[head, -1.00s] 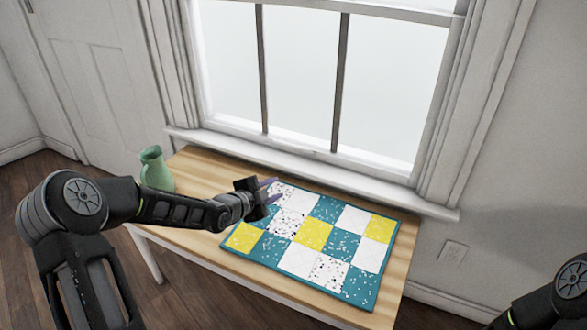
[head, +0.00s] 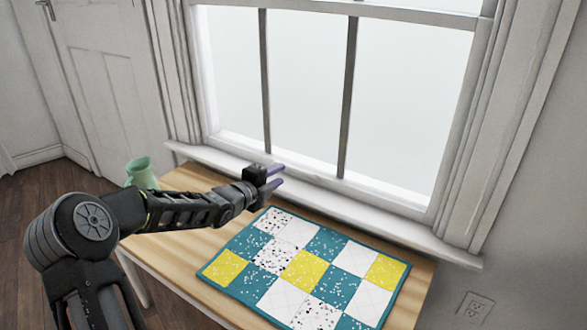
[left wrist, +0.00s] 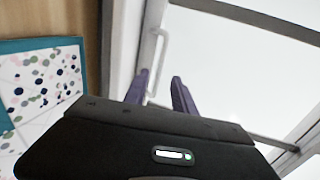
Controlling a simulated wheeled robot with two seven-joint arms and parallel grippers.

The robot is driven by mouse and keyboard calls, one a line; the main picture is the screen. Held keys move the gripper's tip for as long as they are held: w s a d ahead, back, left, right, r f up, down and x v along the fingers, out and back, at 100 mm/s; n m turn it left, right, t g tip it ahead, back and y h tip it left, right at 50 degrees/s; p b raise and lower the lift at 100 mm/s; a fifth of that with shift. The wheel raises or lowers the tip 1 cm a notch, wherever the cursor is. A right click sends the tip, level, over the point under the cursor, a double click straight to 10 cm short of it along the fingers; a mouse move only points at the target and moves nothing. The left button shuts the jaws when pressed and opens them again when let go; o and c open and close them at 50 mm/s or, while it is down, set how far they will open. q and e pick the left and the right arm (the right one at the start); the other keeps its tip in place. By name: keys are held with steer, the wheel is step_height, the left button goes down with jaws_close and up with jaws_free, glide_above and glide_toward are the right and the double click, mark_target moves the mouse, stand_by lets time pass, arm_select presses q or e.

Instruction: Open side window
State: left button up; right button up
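The window (head: 405,110) is a large white-framed sash with dark vertical bars, above the table; its lower rail sits close to the sill, with no gap that I can see. My left gripper (head: 274,179) is in front of the lower part of the window, over the table's back edge. Its two purple fingers are apart and nothing is held between them. In the left wrist view, the fingertips (left wrist: 161,82) point toward a slim white handle (left wrist: 161,42) on the window frame. The handle shows between the fingers; I cannot tell whether they touch it. My right gripper is out of view.
A wooden table (head: 190,180) stands under the window sill (head: 330,193). A door (head: 105,70) is at the left and a wall outlet (head: 475,307) at the lower right.

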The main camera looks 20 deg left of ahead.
mark_target(291, 168)
arm_select(q)
steer(key=b+x, duration=0.2)
steer(key=x, duration=0.5)
steer(key=shift+w, duration=0.4)
steer(key=shift+c, duration=0.4)
jaws_close()
steer(key=shift+f, duration=0.1)
stand_by(0.6)
